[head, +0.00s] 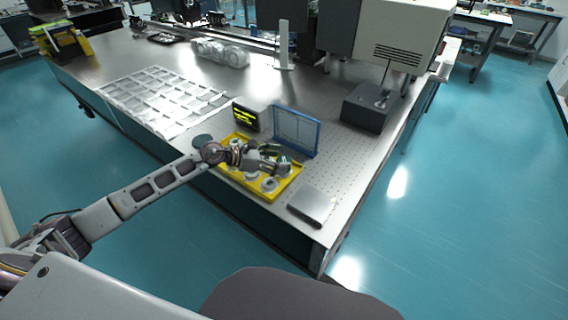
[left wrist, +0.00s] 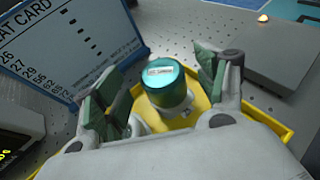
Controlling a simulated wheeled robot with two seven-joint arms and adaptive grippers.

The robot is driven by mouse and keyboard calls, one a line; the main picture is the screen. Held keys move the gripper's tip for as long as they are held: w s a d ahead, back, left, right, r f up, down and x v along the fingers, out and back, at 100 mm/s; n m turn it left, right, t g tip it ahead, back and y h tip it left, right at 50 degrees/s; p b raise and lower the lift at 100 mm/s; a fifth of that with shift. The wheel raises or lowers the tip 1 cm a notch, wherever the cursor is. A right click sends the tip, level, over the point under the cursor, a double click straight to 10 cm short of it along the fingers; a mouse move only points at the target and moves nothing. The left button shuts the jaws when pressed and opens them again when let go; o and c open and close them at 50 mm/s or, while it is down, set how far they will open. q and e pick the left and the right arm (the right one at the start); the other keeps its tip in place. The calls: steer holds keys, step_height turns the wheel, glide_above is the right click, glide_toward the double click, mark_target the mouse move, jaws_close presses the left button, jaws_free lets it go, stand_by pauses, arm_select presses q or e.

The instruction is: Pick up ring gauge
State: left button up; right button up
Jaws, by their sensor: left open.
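A yellow tray (head: 241,183) lies near the front corner of the optical table and holds several round, silvery pieces (head: 269,184). My left gripper (head: 282,164) is low over the tray's right part, its arm reaching in from the left. In the left wrist view a short cylinder with a shiny teal top and a small white label (left wrist: 166,84) stands in the tray (left wrist: 283,132). I cannot tell for sure whether it is the ring gauge. The open fingers of the left gripper (left wrist: 158,88) are on either side of it, with gaps. My right gripper is not in view.
A blue-framed card panel (head: 297,131) stands behind the tray, beside a display box with yellow text (head: 251,117). A flat grey plate (head: 313,205) lies right of the tray. A white grid rack (head: 160,98) lies left, and a dark box (head: 368,108) stands at right.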

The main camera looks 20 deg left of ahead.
arm_select(q)
steer(key=shift+x, duration=0.75)
steer(key=shift+w+d, duration=0.2)
steer(key=shift+d, duration=0.1)
steer(key=shift+w+d+f, duration=0.1)
steer(key=shift+d+f, duration=0.1)
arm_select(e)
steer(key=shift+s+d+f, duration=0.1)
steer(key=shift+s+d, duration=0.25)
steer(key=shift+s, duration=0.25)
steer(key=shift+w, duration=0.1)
arm_select(q)
steer(key=shift+c, duration=0.3)
steer(key=c, duration=1.3)
steer(key=shift+r, duration=0.1)
